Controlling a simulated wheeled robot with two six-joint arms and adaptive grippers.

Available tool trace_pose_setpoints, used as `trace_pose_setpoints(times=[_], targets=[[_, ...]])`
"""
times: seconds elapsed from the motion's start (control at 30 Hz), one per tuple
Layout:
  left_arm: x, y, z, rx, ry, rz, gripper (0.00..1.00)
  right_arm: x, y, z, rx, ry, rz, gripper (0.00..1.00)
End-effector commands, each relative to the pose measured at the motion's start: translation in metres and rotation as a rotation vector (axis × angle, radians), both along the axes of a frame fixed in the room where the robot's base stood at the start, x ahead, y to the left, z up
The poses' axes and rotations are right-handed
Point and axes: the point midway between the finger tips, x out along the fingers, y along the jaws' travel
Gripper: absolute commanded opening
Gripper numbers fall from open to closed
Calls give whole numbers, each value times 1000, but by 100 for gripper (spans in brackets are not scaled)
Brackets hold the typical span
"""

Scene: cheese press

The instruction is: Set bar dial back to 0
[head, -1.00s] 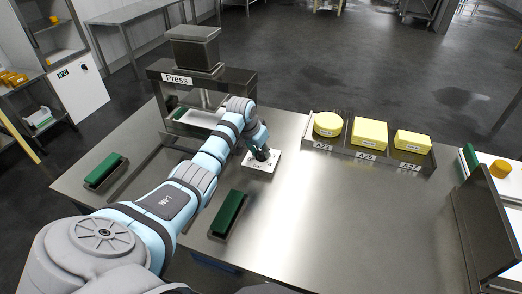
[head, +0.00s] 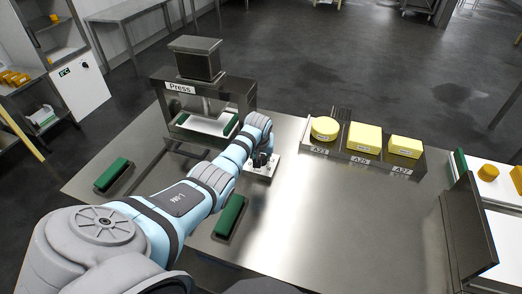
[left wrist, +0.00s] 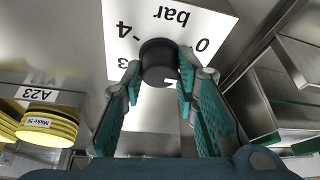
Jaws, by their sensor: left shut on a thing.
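The bar dial is a black round knob (left wrist: 158,55) on a white plate (left wrist: 185,25) marked "bar", with 0, 4 and 3 readable in the left wrist view. In that view the 0 is right of the knob, and the 4 and 3 are left of it. A short white mark on the knob points down and slightly right, away from the 0. My left gripper (left wrist: 159,85) has its teal fingers on either side of the knob and is shut on it. In the head view my left gripper (head: 262,160) is over the plate (head: 265,171). Other numbers are hidden.
The press (head: 195,60) stands behind the dial. Cheeses sit in a tray to the right, labelled A23 (head: 324,128), A25 (head: 362,137) and A27 (head: 405,147). Green blocks (head: 230,215) lie on the steel table.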

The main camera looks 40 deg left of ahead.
Motion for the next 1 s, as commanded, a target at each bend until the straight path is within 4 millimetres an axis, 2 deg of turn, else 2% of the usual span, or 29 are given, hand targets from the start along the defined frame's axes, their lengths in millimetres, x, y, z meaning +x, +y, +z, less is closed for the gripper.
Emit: trace_pose_setpoints(times=[0.17, 0.5, 0.73, 1.0], targets=[[1, -1, 1, 1, -1, 162, 0, 0, 0, 3, 0, 0, 0, 0], [3, -1, -2, 1, -4, 428, 0, 0, 0, -13, 0, 0, 0, 0], [3, -1, -1, 2, -3, 531, 0, 0, 0, -21, 0, 0, 0, 0], [3, -1, 0, 1, -2, 572, 0, 0, 0, -23, 0, 0, 0, 0]])
